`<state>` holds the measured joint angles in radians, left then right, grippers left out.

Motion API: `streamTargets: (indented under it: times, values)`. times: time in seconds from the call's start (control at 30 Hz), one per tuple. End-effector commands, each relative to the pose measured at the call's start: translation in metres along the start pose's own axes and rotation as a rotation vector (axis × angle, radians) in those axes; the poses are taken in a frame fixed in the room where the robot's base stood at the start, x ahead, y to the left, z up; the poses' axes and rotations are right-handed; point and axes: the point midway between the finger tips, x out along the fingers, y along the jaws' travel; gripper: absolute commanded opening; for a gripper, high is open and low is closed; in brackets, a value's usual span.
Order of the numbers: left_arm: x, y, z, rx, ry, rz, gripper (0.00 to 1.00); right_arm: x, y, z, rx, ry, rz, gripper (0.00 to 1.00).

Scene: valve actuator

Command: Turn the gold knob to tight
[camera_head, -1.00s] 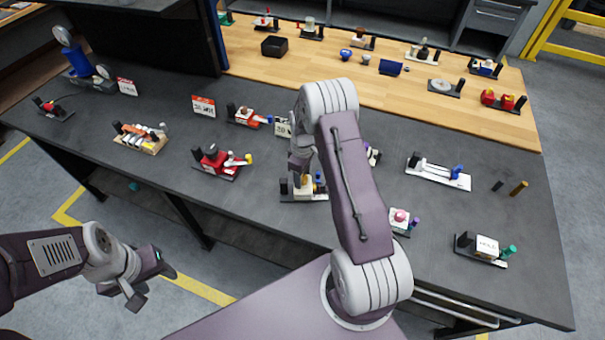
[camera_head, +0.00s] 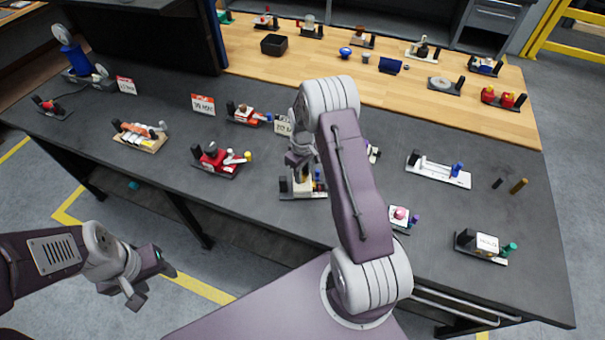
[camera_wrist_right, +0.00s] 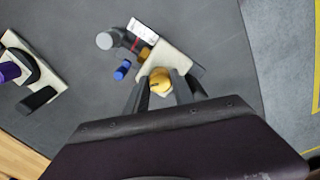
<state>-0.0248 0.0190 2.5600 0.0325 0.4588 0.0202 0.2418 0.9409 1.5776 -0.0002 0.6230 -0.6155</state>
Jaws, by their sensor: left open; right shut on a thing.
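The gold knob (camera_wrist_right: 160,80) shows in the right wrist view on a small pale base plate (camera_wrist_right: 188,64). My right gripper (camera_wrist_right: 160,88) points down over it with a finger on each side, shut on the knob. In the head view my right gripper (camera_head: 300,158) is above the same base (camera_head: 290,194), and my forearm hides part of it; the knob is barely visible there. My left gripper (camera_head: 145,277) is open and empty, low at the left, away from the table over the floor.
Beside the knob on its fixture are a blue part (camera_wrist_right: 122,70) and a grey round part (camera_wrist_right: 105,41). A red fixture (camera_head: 218,161) stands to the left on the dark table. A fixture with a pink knob (camera_head: 400,214) is to the right, close to my right arm.

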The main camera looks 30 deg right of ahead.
Motion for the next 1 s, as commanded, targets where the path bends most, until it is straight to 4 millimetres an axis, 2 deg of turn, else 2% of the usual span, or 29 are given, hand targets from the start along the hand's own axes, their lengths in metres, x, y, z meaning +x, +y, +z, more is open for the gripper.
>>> streamTargets:
  times: [1.0]
  values:
    - [0.015, 0.000, 0.002, 0.000, 0.000, 0.000, 0.51, 0.001, 0.000, 0.000, 0.962, 0.001, 0.000, 0.00]
